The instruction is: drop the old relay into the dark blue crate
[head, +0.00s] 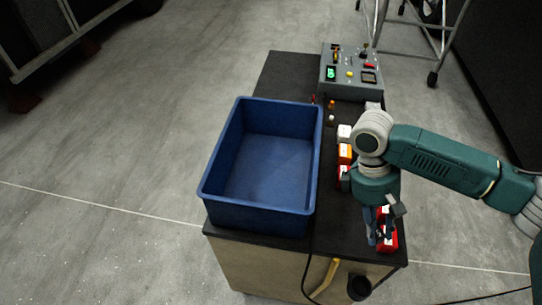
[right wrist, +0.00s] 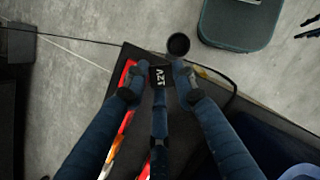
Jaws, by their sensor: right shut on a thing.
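The dark blue crate (head: 258,218) stands on the dark top of a cabinet in the head view and looks empty. My right gripper (head: 381,238) is over the cabinet's front right corner, to the right of the crate and apart from it. In the right wrist view my right gripper (right wrist: 158,88) is shut on a small black block marked "12V", the relay (right wrist: 160,75). In the head view the relay is mostly hidden by the fingers. My left gripper is in neither view.
Red, white and orange blocks (head: 345,153) stand in a row right of the crate. Another red block (head: 389,240) is beside my right gripper. A grey control panel (head: 350,72) sits at the back. A black cup (head: 359,287) and a cable are at the cabinet's front.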

